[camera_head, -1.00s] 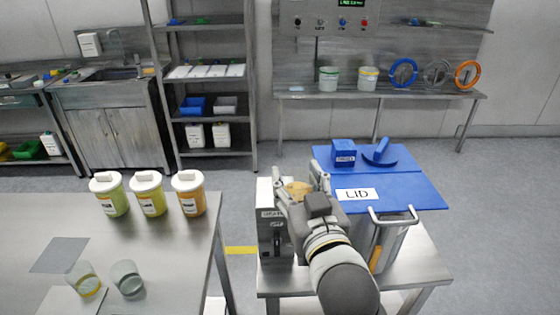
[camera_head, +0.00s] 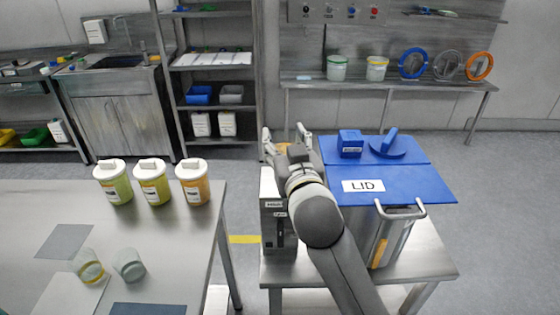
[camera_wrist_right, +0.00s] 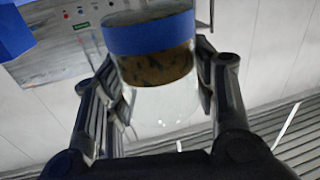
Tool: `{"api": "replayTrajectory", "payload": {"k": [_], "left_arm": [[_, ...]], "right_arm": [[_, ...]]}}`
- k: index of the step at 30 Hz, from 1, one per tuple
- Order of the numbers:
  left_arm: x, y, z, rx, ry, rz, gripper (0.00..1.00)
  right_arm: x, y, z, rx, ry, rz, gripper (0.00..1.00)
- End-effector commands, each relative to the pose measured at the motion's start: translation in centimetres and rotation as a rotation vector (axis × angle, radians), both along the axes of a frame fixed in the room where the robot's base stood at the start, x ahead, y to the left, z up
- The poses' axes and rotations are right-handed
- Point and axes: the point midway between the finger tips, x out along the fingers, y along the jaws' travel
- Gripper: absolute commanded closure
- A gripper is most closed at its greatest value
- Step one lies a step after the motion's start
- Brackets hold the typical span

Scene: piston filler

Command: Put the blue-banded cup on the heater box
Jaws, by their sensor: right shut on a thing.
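The blue-banded cup (camera_wrist_right: 150,38) is in the right wrist view, clear-walled with brown contents beside the blue band. My right gripper (camera_wrist_right: 158,66) is shut on it, one finger on each side. In the head view the right gripper (camera_head: 285,142) is beyond the back end of a grey box, with only a tan bit of the cup showing between the fingers. That grey box (camera_head: 277,225), likely the heater box, stands at the left of the steel stand; its labels are too small to read surely. My arm hides part of it. My left gripper is not in view.
A blue lid (camera_head: 415,185) marked LID covers a steel hopper right of my arm, with a handle (camera_head: 400,212) in front. A blue block (camera_head: 350,143) stands on the lid. The left table (camera_head: 140,235) holds several tubs and two glasses (camera_head: 128,265). Floor behind the stand is clear.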

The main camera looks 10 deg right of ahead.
Motion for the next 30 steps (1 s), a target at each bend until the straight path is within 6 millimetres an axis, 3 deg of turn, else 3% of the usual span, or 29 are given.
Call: {"api": "replayTrajectory", "payload": {"k": [1, 6, 11, 18, 30], "left_arm": [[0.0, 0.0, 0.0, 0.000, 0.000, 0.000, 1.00], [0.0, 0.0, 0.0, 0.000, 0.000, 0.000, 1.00], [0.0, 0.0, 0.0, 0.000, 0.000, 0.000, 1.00], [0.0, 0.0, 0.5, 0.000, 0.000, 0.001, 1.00], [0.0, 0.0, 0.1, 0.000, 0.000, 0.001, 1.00]], "right_arm": [[0.8, 0.0, -1.3, -0.004, 0.006, 0.000, 0.70], [2.6, 0.2, -3.3, 0.000, 0.002, 0.001, 0.70], [3.4, 0.2, -4.3, -0.001, 0.001, 0.000, 0.70], [3.6, 0.3, -7.3, -0.002, 0.003, 0.002, 0.70], [3.6, 0.3, -8.0, 0.000, 0.000, 0.002, 0.70]]}}
